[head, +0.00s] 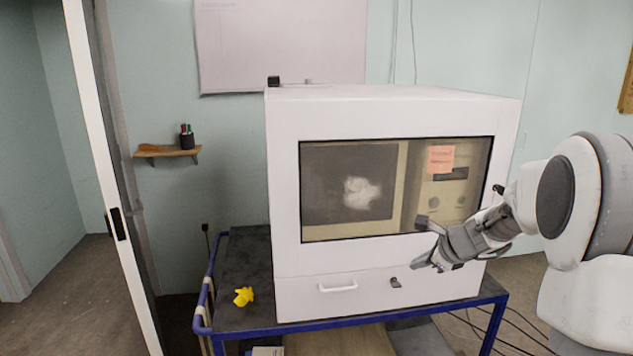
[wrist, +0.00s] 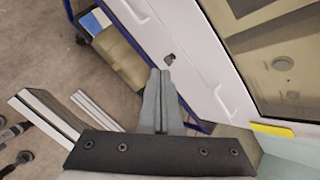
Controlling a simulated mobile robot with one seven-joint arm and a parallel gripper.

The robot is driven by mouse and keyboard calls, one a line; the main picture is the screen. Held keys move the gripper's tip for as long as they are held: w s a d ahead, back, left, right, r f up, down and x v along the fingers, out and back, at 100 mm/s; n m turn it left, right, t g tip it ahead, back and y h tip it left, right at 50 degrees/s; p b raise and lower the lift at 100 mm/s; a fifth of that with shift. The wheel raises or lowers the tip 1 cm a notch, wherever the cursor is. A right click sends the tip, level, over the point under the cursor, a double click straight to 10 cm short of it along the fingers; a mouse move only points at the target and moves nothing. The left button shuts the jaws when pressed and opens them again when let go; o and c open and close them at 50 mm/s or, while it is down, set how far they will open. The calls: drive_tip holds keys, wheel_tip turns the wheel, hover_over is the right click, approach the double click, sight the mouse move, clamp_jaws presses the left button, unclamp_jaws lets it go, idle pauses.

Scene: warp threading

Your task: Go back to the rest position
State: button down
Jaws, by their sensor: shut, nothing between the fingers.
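My gripper (head: 424,260) is in front of the white cabinet, at the lower right of its window and near the drawer front. In the wrist view, the two grey fingers (wrist: 160,76) are pressed together with nothing between them. Beyond the fingertips is a small dark lock (wrist: 169,59) on the cabinet's lower front; it also shows in the head view (head: 395,282). My arm comes in from the right edge of the head view. I cannot tell the exact gap between the fingertips and the cabinet.
The white cabinet (head: 285,190) stands on a blue-framed cart (head: 240,265). A drawer handle (head: 338,287) sticks out below the window. A yellow object (head: 243,296) lies on the cart's left. A door edge (head: 100,170) stands at left. Cables (head: 490,325) lie on the floor at right.

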drive_tip(key=s+a+r+n+g+p, duration=0.1)
drive_tip(key=s+a+r+n, duration=0.5)
drive_tip(key=s, duration=0.3)
drive_tip(key=s+a+r+n+g+p, duration=0.1)
drive_tip(key=s+a+r+n, duration=0.4)
drive_tip(key=s+n, duration=0.35)
drive_tip(key=s+d+n+h+p, duration=0.1)
drive_tip(key=s+n+h, duration=0.2)
drive_tip(key=s+n, duration=0.7)
drive_tip(key=s, duration=0.7)
drive_tip(key=shift+r, duration=0.3)
